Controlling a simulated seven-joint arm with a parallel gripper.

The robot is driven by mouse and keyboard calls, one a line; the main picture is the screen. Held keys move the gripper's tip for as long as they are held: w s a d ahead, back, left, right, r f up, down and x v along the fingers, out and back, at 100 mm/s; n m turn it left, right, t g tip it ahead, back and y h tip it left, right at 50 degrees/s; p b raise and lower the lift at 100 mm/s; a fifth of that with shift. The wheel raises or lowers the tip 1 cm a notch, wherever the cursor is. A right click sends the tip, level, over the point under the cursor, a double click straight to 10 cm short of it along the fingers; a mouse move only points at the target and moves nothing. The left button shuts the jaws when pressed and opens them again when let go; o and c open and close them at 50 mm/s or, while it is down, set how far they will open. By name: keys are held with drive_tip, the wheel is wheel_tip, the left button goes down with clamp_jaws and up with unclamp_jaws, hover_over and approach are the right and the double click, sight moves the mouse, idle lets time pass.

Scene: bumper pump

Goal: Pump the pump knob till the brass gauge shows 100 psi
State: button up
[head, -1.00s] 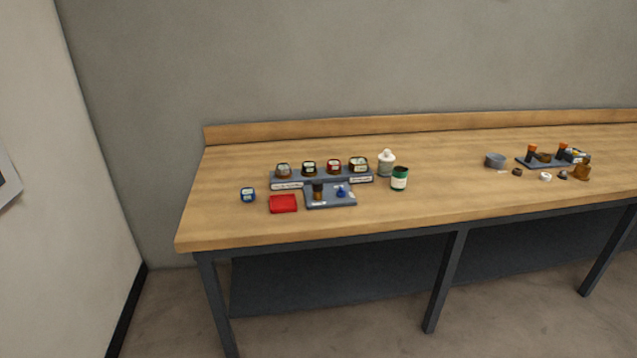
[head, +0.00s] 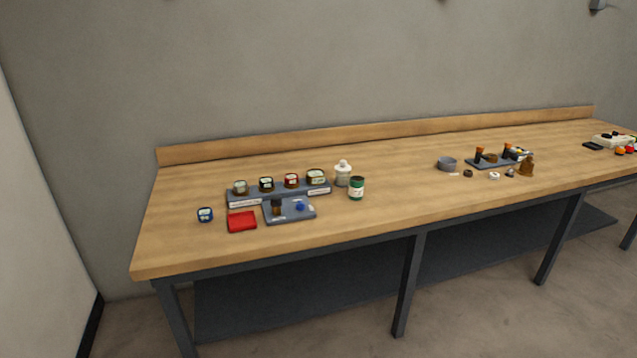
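My gripper is not in view. No pump knob or brass gauge can be made out for certain at this size, and no reading is legible. On the left of the bench, a grey labelled rack (head: 243,201) holds several small round-topped items in a row, which may be gauges or jars. In front of it, a grey tray (head: 291,216) holds a dark upright cylinder (head: 277,207) and a small blue piece (head: 300,207). On the right, a second dark tray (head: 483,164) holds two dark cylinders with orange tops (head: 480,152) and smaller parts. A brown-gold object (head: 527,165) stands beside it.
The long wooden bench (head: 400,205) has a low back rail. A grey round dish (head: 447,164) lies farther right. The bench middle is clear.

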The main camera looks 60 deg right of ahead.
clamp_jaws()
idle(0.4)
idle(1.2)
